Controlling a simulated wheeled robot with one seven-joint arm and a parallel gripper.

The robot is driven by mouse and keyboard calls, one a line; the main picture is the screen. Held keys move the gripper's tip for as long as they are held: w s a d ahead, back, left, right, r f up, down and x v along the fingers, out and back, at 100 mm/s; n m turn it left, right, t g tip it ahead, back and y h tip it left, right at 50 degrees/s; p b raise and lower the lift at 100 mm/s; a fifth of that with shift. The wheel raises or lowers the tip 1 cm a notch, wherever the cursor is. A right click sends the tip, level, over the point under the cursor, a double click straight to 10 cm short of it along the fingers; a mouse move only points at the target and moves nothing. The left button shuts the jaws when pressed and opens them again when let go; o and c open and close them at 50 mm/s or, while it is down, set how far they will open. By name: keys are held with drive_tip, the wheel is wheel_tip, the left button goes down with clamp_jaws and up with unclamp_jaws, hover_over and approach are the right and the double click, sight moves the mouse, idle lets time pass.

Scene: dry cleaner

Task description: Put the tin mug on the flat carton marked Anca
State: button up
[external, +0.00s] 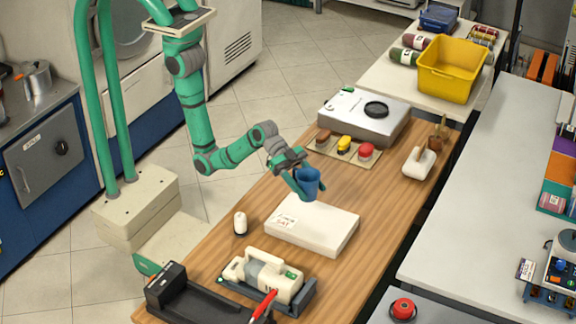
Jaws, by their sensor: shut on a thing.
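The tin mug (309,181) is blue and roughly upright. My gripper (301,190) is shut on the mug and holds it above the wooden table, over the far edge of a flat white carton. The flat carton (322,228) lies on the table and has a label (285,219) with writing at its left end. The writing is too small to read with certainty. The carton's top looks bare. I cannot tell exactly how high the mug is above the carton.
A white spool (240,223) stands left of the carton, and a cream machine (264,276) lies in front.

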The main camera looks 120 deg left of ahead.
sight(309, 201)
drive_tip(key=shift+s+d, duration=0.15)
drive_tip(key=shift+d, duration=0.3)
drive_tip(key=f, duration=0.3)
drive_tip(key=shift+d+f, duration=0.1)
drive_tip(key=shift+d, duration=0.2)
drive_tip(key=shift+f, duration=2.3)
drive_tip(key=shift+f, duration=0.15)
drive_tip(key=o, duration=1.1)
